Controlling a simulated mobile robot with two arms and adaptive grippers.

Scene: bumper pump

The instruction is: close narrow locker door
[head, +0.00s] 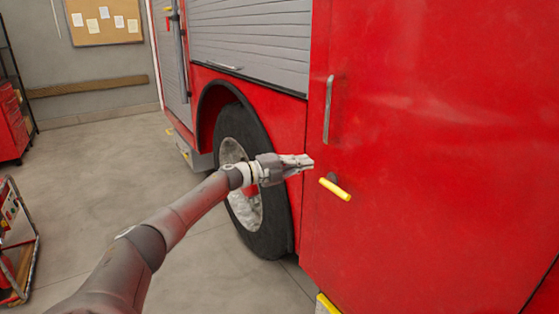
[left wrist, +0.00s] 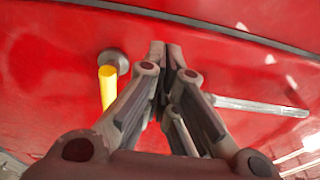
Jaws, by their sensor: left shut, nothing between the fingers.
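A red door panel (head: 420,150) on the truck fills the right of the head view, with a grey vertical bar handle (head: 328,110) and a yellow lever (head: 336,189) by its left edge. It looks about flush with the body; I cannot tell whether it is fully closed. My left gripper (head: 309,162) is shut and empty at that left edge, between handle and lever. In the left wrist view, its fingertips (left wrist: 166,48) point at the red surface (left wrist: 50,60), with the yellow lever (left wrist: 107,88) left and the bar handle (left wrist: 258,105) right. Contact is unclear. My right gripper is out of view.
The truck's wheel (head: 245,190) and wheel arch are just behind my left gripper. A grey roller shutter (head: 250,40) is above. A red cart (head: 15,245) stands at the far left. The concrete floor (head: 110,180) between is clear.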

